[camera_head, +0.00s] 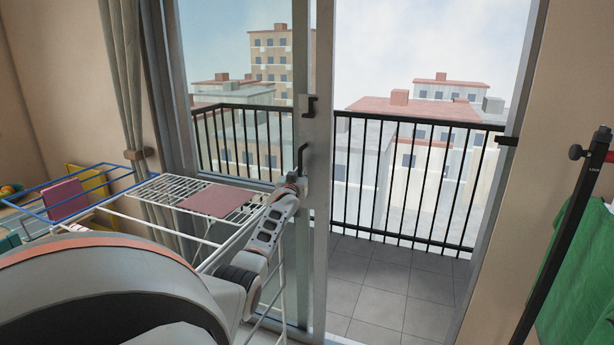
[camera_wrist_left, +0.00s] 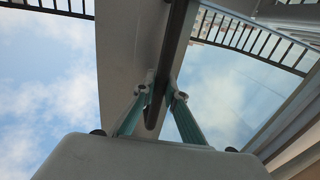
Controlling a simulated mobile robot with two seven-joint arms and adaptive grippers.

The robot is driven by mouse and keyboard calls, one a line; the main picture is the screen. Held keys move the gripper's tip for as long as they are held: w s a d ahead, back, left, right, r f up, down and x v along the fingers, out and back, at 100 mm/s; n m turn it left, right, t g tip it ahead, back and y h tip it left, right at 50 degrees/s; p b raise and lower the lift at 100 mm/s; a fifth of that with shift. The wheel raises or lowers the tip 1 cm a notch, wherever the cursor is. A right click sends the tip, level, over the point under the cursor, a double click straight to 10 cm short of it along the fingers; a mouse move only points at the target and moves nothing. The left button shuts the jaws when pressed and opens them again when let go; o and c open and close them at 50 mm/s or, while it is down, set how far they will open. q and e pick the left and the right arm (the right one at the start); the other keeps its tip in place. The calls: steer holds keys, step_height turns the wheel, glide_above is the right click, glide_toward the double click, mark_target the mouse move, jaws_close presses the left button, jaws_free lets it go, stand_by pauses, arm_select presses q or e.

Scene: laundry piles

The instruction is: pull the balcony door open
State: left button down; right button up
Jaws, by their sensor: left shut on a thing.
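The balcony door (camera_head: 318,200) is a grey-framed sliding glass panel. Its upright edge stands near the middle of the head view. To its right is a wide gap with no glass visible, showing the balcony. A dark handle (camera_head: 302,157) is on the door's upright. My left gripper (camera_head: 297,179) is at the lower part of this handle. In the left wrist view, the two green fingers of the gripper (camera_wrist_left: 160,92) are shut on the dark handle bar (camera_wrist_left: 177,45), one on each side. My right gripper is not in view.
A white drying rack (camera_head: 160,190) with a reddish cloth (camera_head: 217,200) stands left of the door, beside my left arm. A dark stand (camera_head: 565,235) and green cloth (camera_head: 570,275) are at the right. A black railing (camera_head: 420,185) bounds the tiled balcony floor (camera_head: 390,285).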

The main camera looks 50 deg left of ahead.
arm_select(q)
steer(key=shift+s+a, duration=0.4)
steer(key=shift+a, duration=0.4)
steer(key=c, duration=2)
jaws_free()
steer(key=shift+d, duration=0.1)
steer(key=shift+c, duration=0.2)
steer(key=shift+d, duration=0.15)
steer(key=v, duration=1.2)
